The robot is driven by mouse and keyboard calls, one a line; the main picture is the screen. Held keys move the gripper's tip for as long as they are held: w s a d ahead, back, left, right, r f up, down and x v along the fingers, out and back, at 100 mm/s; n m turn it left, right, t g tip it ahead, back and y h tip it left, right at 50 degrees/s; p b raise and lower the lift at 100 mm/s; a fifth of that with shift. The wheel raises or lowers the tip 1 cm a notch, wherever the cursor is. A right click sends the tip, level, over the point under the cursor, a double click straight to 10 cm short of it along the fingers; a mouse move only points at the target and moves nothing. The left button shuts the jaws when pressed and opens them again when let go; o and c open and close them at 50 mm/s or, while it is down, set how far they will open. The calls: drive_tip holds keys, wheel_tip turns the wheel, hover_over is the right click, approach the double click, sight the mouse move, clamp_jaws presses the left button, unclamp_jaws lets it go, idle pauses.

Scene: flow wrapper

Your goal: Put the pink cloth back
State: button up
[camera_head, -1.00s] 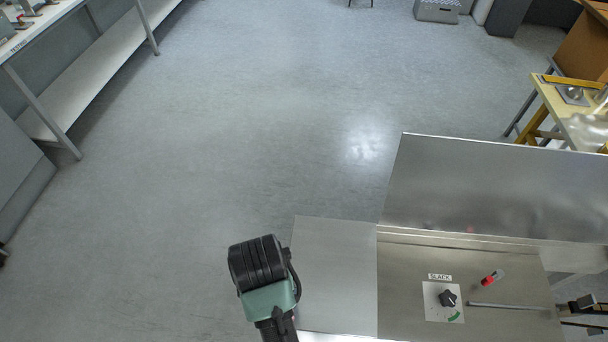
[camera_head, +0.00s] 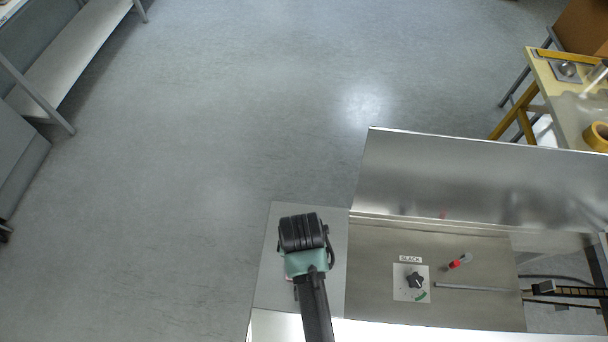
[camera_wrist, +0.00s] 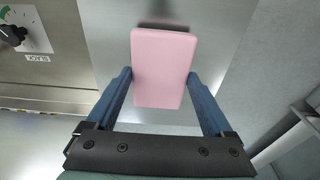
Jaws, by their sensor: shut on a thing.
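A pink block-like piece (camera_wrist: 163,65), the pink cloth of the task, lies between the blue fingers of my gripper (camera_wrist: 164,95) in the wrist view. The fingers press on its left and right sides. The cloth is above or on a bare grey metal plate (camera_wrist: 215,30); I cannot tell whether it touches it. In the head view my wrist hides the cloth and fingers, over the left plate (camera_head: 272,255) of the machine.
A steel panel with a black SLACK knob (camera_head: 414,280) and a red-tipped item (camera_head: 460,261) is right of the plate. A raised metal cover (camera_head: 450,185) stands behind. A yellow table (camera_head: 560,90) is at the right. Open floor lies left.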

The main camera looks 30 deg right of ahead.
drive_tip(key=shift+f, duration=0.6)
drive_tip(key=shift+f, duration=0.2)
drive_tip(key=o, duration=0.9)
drive_tip(key=shift+r, duration=0.15)
drive_tip(key=r, duration=0.8)
drive_tip(key=s+r, duration=0.1)
drive_tip(key=r, duration=0.3)
drive_tip(key=shift+s+a, duration=0.1)
drive_tip(key=shift+a, duration=0.3)
